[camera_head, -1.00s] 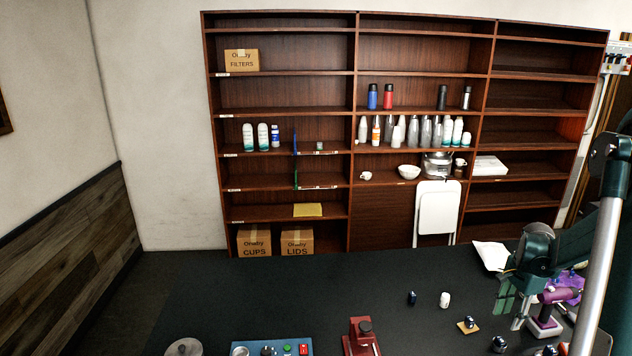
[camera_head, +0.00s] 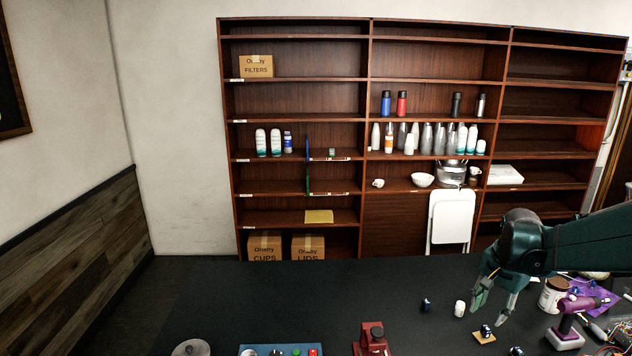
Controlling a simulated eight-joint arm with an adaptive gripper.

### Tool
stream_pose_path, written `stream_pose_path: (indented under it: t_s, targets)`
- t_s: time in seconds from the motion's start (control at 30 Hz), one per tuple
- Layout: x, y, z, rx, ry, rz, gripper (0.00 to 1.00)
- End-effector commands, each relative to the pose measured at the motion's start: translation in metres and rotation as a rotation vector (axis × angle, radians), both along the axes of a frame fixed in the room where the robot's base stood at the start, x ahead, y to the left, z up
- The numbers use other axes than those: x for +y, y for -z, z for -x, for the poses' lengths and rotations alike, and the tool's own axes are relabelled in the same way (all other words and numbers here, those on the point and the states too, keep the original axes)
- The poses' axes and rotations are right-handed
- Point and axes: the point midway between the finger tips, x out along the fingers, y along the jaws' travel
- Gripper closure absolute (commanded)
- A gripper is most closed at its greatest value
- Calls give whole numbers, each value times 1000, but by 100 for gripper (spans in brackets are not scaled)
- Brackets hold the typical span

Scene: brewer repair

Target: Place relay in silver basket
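My gripper (camera_head: 494,298) points down above the right part of the black table (camera_head: 300,290), its two fingers apart and nothing between them. Small parts stand under and beside it: a dark blue one (camera_head: 426,304), a white one (camera_head: 459,308), a dark one on a tan square (camera_head: 485,330) and another dark one (camera_head: 516,351). I cannot tell which of them is the relay. A round silver vessel (camera_head: 190,348) is cut off at the bottom edge; a shiny silver pot (camera_head: 450,175) sits on the shelf. I cannot tell whether either is the silver basket.
A purple tool (camera_head: 570,318) and a white jar (camera_head: 553,295) stand right of my gripper. A red device (camera_head: 374,340) and a blue panel (camera_head: 280,350) are at the front. A wooden shelf (camera_head: 300,215) stands behind the table. The table's left middle is clear.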

Motion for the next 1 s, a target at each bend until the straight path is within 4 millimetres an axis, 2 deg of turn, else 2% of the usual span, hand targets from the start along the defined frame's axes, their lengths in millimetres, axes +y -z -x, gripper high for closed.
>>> stream_pose_path:
  t_s: [0.1,0.5,1.0]
  targets:
    - [24,-7,9,-19,-61,16,65]
    - [96,-27,41,-84,-265,75,65]
    - [175,-35,93,-167,-514,154,65]
